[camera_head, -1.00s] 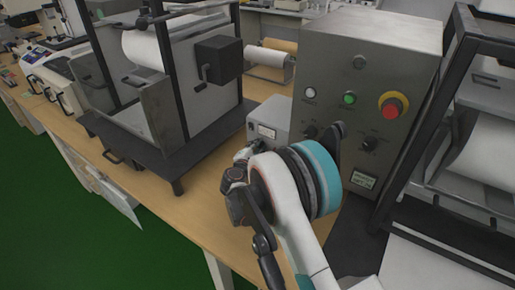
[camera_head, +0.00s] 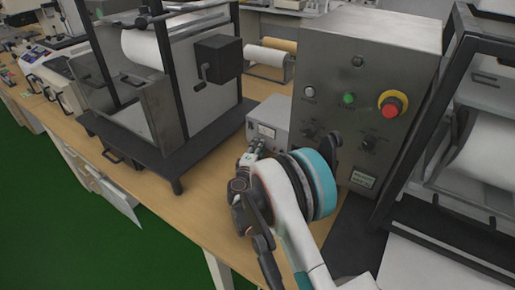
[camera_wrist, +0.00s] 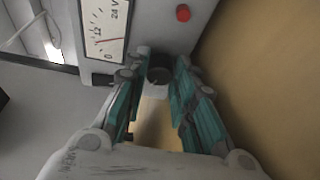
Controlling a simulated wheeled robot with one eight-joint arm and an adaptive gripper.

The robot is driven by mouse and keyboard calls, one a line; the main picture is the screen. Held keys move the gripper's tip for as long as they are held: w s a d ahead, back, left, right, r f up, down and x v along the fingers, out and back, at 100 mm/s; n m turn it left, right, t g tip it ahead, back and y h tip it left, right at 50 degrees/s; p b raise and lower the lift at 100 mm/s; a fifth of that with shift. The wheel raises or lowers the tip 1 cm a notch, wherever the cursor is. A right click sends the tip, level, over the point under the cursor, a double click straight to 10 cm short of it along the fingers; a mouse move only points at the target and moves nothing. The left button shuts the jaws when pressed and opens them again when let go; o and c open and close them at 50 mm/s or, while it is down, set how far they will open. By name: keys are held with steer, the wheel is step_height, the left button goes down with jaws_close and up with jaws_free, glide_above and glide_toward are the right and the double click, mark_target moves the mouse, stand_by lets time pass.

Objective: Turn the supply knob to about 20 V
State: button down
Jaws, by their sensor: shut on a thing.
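The power supply (camera_head: 281,113) is a small grey box with a meter on its front, on the bench beside the large panel. In the wrist view its white meter (camera_wrist: 103,22) is marked 0, 12 and 24 V, and the red needle lies near 12, slightly toward 0. The black supply knob (camera_wrist: 159,75) is below and right of the meter. My gripper (camera_wrist: 158,77) has its teal-padded fingers on both sides of the knob and is shut on it. In the head view my gripper (camera_head: 255,149) is at the supply front; the knob is hidden there.
A grey control panel (camera_head: 330,75) with a red stop button (camera_head: 393,104) stands close right of my arm. A machine with a dark base (camera_head: 140,150) stands to the left. The supply also has a red part (camera_wrist: 183,13). Bare bench (camera_head: 205,205) lies in front.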

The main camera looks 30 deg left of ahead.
stand_by(0.4)
steer(key=c, duration=1.6)
jaws_free()
steer(key=v, duration=1.2)
steer(key=shift+f, duration=0.15)
